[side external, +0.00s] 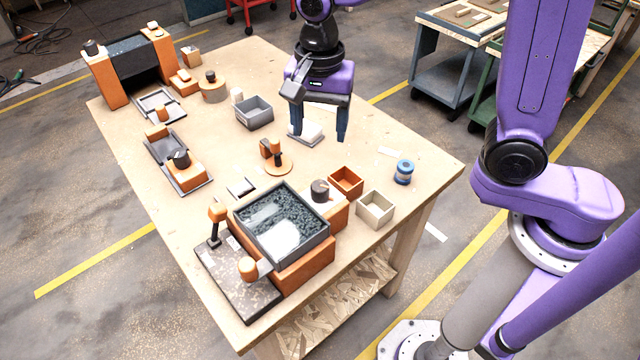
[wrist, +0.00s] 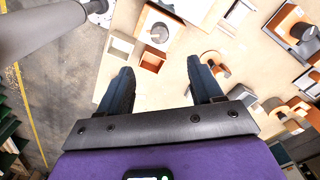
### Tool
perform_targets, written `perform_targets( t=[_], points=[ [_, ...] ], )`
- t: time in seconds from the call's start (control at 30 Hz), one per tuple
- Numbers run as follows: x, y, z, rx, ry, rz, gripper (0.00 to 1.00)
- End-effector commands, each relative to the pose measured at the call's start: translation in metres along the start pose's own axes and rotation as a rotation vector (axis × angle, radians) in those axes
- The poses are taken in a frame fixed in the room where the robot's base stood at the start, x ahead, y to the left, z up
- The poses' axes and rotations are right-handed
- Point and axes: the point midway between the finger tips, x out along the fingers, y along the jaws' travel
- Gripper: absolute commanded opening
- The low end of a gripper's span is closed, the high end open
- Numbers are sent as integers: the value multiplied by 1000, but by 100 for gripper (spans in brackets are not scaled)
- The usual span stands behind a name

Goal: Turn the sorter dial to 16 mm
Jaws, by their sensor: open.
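Several dark knobs are in view, and I cannot tell for sure which is the sorter dial. One grey knob (side external: 320,190) sits on a white-topped orange housing beside the dark tray of grit (side external: 283,222); this knob also shows in the wrist view (wrist: 158,33). Another dark knob (side external: 181,159) is on an orange block at the left, and a third (side external: 210,75) is on a round base farther back. No scale marks are readable. My gripper (side external: 320,133) points down, open and empty, above the table behind the first knob. Its two fingers (wrist: 160,72) show apart in the wrist view.
An orange bin (side external: 345,182), a cream bin (side external: 375,209) and a blue roll (side external: 404,172) stand at the right. A grey bin (side external: 254,113) and an orange stand (side external: 277,161) are near my gripper. An upright orange-topped lever (side external: 216,212) stands at the front left.

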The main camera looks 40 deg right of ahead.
Motion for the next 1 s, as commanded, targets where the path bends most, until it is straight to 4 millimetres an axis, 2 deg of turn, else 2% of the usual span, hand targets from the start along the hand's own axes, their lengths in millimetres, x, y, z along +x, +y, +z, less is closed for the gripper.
perform_targets(
  t=[0.3,0.6,0.8,1.0],
  points=[
    [60,2,0,-2,-1,8,65],
    [111,2,0,-3,-1,6,65],
    [138,1,0,-3,-1,4,65],
    [153,1,0,-3,0,2,65]
  ],
)
